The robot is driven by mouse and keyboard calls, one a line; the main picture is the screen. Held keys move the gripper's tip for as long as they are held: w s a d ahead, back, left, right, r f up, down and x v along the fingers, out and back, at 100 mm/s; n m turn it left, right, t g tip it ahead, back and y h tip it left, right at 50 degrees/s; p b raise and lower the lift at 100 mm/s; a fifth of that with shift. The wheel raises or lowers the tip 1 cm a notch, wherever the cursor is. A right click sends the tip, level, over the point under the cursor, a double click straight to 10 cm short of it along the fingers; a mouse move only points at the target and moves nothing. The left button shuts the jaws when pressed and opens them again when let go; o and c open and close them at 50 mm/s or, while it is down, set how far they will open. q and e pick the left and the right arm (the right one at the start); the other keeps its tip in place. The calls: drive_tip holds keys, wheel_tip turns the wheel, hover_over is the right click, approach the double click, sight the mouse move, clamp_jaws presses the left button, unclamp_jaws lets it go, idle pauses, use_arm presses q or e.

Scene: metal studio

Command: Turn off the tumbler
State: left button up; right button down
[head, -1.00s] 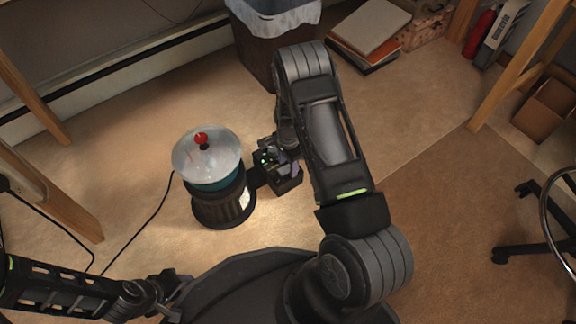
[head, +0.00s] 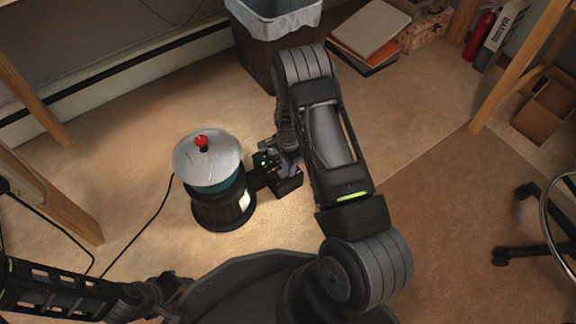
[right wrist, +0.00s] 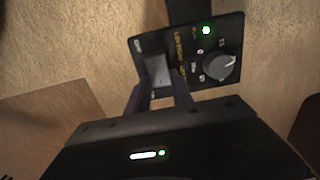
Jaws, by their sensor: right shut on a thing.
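The tumbler (head: 222,205) stands upright on the floor, with a dark ribbed base, a teal drum and a pale domed lid with a red knob (head: 202,142). Its black control box (head: 268,163) is joined to its right side. In the right wrist view the box's panel shows a lit green light (right wrist: 206,30), a round dial (right wrist: 221,68) and a grey switch (right wrist: 157,68). My right gripper (right wrist: 160,92) is at the panel, its fingers shut on the switch, whose lower part they hide. My left gripper (head: 172,284) is low at left, away from the tumbler; its jaws are unclear.
A black cord (head: 140,230) runs along the floor left of the tumbler. A lined bin (head: 262,50) and stacked books (head: 370,40) stand at the back. Wooden legs (head: 50,190) rise at left and right. A wheeled chair base (head: 525,235) is at right. Floor left of the tumbler is mostly clear.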

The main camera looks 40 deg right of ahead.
drive_tip(key=shift+a+r+h+p, duration=0.15)
drive_tip(key=shift+a+h+p, duration=0.2)
drive_tip(key=shift+h+p, duration=0.4)
drive_tip(key=shift+s+a+h, duration=0.1)
drive_tip(key=shift+a+h, duration=0.05)
drive_tip(key=shift+h, duration=0.4)
drive_tip(key=c, duration=1.1)
unclamp_jaws()
